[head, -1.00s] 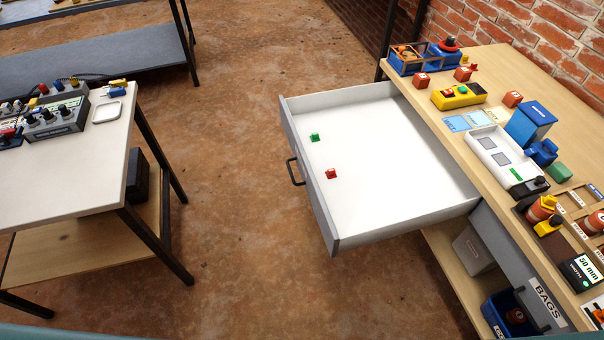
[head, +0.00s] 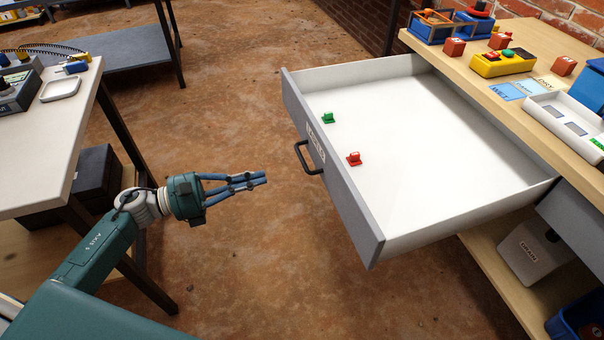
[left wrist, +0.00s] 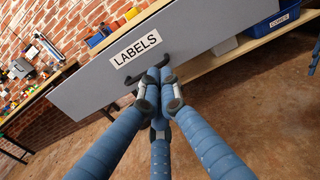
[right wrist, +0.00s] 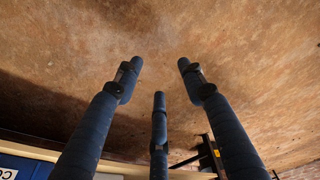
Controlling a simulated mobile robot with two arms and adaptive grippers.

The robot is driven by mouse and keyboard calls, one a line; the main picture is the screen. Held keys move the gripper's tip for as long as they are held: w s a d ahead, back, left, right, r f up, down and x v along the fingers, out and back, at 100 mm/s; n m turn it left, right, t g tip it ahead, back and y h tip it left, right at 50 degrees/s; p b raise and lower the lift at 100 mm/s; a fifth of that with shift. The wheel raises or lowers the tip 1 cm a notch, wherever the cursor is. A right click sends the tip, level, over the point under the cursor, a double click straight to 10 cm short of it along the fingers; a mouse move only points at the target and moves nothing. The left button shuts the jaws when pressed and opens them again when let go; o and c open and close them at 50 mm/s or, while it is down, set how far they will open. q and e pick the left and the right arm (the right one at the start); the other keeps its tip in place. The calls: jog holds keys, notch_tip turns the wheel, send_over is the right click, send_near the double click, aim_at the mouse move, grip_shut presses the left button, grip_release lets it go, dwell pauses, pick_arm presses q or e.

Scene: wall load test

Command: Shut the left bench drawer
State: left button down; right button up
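The drawer (head: 430,135) stands pulled far out from the wooden bench (head: 540,120). Its grey front bears a "LABELS" sign and a black handle (head: 300,158). In the left wrist view the drawer front (left wrist: 210,35) spans the upper part, with the handle (left wrist: 128,80) at the fingertips. My left gripper (head: 262,178) has its fingers together and points at the front near the handle; in the head view a small gap shows between them. My right gripper (right wrist: 160,68) has its fingers spread and empty over the floor; it is not in the head view.
A green block (head: 328,118) and a red block (head: 354,158) are in the drawer near its front. A white-topped table (head: 60,130) stands left of my left arm. Open floor lies between table and drawer.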

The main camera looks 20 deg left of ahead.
aim_at(323, 162)
pick_arm(q)
jog(key=p+x, duration=0.1)
jog(key=x, duration=1.2)
jog(key=shift+r, duration=0.1)
jog(key=shift+w+d, duration=0.25)
jog(key=shift+d, duration=0.05)
pick_arm(e)
jog(key=f, duration=0.1)
jog(key=s+f, duration=0.2)
jog(key=f, duration=0.1)
jog(key=shift+d, duration=0.15)
jog(key=shift+f, duration=0.1)
